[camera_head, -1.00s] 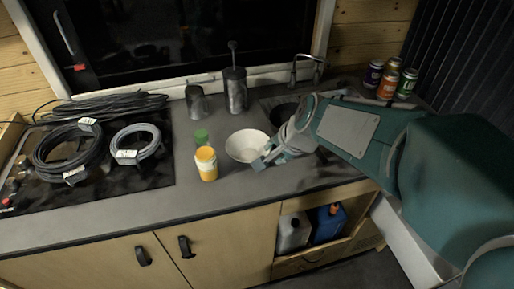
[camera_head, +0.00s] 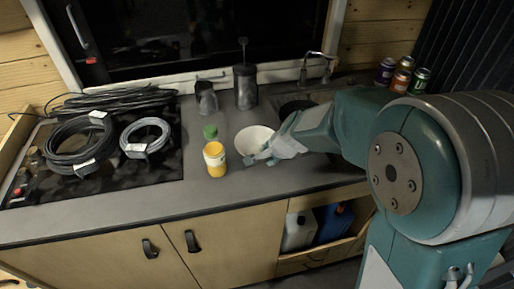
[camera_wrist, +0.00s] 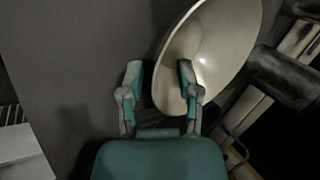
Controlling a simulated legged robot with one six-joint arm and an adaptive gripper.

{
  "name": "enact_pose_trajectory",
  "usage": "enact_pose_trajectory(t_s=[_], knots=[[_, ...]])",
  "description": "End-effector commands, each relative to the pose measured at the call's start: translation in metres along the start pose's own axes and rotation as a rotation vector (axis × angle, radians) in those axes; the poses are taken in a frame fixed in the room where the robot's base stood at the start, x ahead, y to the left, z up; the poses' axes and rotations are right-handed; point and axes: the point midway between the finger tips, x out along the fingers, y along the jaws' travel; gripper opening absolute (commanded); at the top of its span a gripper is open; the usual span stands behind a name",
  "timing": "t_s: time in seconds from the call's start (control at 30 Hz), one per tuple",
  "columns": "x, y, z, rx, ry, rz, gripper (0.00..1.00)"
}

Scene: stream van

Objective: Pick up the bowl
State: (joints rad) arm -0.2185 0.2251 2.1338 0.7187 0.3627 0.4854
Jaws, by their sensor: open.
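The white bowl (camera_head: 252,138) stands upright on the grey counter, in the middle of the head view. In the wrist view the bowl (camera_wrist: 225,40) fills the upper right. My gripper (camera_head: 258,158) is at the bowl's near right side in the head view. In the wrist view my gripper (camera_wrist: 158,75) is open. Its right finger overlaps the bowl's inside and its left finger is over the counter outside, so the near rim lies between them. I cannot tell whether either finger touches the bowl.
A yellow-orange jar (camera_head: 215,160) and a green-topped item (camera_head: 210,132) stand just left of the bowl. A metal cup (camera_head: 206,97) and a dark press (camera_head: 245,88) stand behind. Cable coils (camera_head: 80,145) lie on the hob. Cans (camera_head: 402,76) stand at the back right near the sink tap (camera_head: 318,68).

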Motion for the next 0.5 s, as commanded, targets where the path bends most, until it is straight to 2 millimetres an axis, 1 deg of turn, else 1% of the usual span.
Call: enact_pose_trajectory(t_s=[0.03, 0.1, 0.37, 0.4, 0.47, 0.5], knots=[[0.0062, 0.0006, 0.0007, 0.001, -0.002, 0.003, 0.44], [0.0112, 0.0006, 0.0006, -0.001, -0.001, 0.002, 0.44], [0.0124, 0.0003, 0.0002, -0.001, 0.000, 0.000, 0.44], [0.0123, 0.0004, 0.0002, -0.001, 0.000, 0.000, 0.26], [0.0123, 0.0004, 0.0002, -0.001, 0.000, 0.000, 0.00], [0.0123, 0.0004, 0.0002, -0.001, 0.000, 0.000, 0.00]])
